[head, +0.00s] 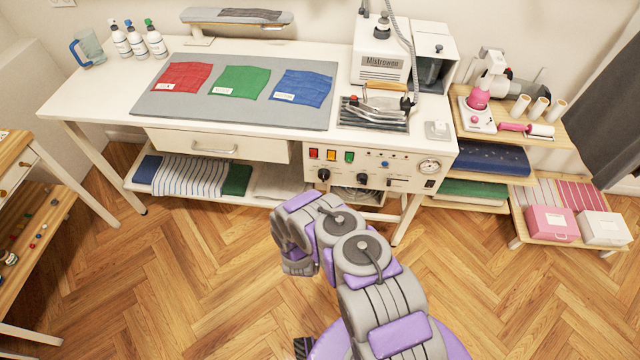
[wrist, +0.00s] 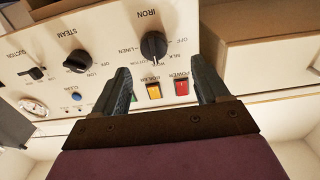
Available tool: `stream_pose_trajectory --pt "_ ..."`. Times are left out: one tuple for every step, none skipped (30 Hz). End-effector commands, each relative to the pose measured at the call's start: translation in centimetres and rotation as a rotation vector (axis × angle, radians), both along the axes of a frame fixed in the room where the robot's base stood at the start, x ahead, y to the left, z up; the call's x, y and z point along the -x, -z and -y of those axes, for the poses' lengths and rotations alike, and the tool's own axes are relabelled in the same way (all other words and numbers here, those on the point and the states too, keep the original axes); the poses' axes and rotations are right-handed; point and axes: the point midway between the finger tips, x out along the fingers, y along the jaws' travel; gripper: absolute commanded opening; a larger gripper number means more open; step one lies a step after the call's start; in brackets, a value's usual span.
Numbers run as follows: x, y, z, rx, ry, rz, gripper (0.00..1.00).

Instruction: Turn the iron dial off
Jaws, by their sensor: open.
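The control panel (head: 385,165) is on the front of the white table. The wrist view shows it upside down. The black iron dial (wrist: 153,45) sits under the word IRON, with OFF marked to its right in the picture. Its pale pointer mark appears to face down in that view, away from OFF, near the COTTON label. In the head view the iron dial (head: 323,175) is the left one. My gripper (wrist: 161,66) is open and empty, with its fingers spread below the dial in the wrist view and apart from it. The head view does not show the fingers clearly.
Red (wrist: 181,87) and yellow (wrist: 153,90) switches sit near the fingers; a green one is partly hidden. The steam dial (wrist: 80,61) is beside the iron dial. An iron (head: 378,112) rests above the panel. A drawer (head: 222,146) is at left. The front floor is clear.

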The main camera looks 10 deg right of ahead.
Motion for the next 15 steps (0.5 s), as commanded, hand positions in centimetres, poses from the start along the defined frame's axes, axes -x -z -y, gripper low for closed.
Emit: stream_pose_trajectory --pt "-1.1 0.1 0.5 -0.003 0.004 0.006 0.74" --pt "-1.7 0.0 0.8 -0.005 0.003 0.008 0.74" --pt "-2.5 0.0 1.2 -0.006 0.004 0.008 0.74" --pt "-3.0 0.0 1.5 -0.007 0.004 0.008 0.74" --pt "-3.5 0.0 1.7 -0.009 0.005 0.007 0.74" --pt "-4.2 0.0 2.0 -0.010 0.005 0.005 0.74" --pt "-4.6 0.1 2.2 -0.009 0.006 0.004 0.74" --pt "-5.1 0.0 2.3 -0.008 0.004 0.005 0.74" --pt "-5.6 0.0 2.4 -0.007 0.003 0.004 0.74" --pt "-6.0 0.0 2.4 -0.005 0.003 0.004 0.74" --pt "-6.3 0.0 2.3 -0.004 0.002 0.003 0.74" --pt "-6.7 0.0 2.3 -0.003 0.001 0.003 0.74" --pt "-7.0 0.0 2.3 -0.003 0.001 0.002 0.74" --pt "-7.2 0.0 2.3 -0.002 0.001 0.002 0.74" --pt "-7.4 0.0 2.3 -0.001 0.001 0.001 0.74"
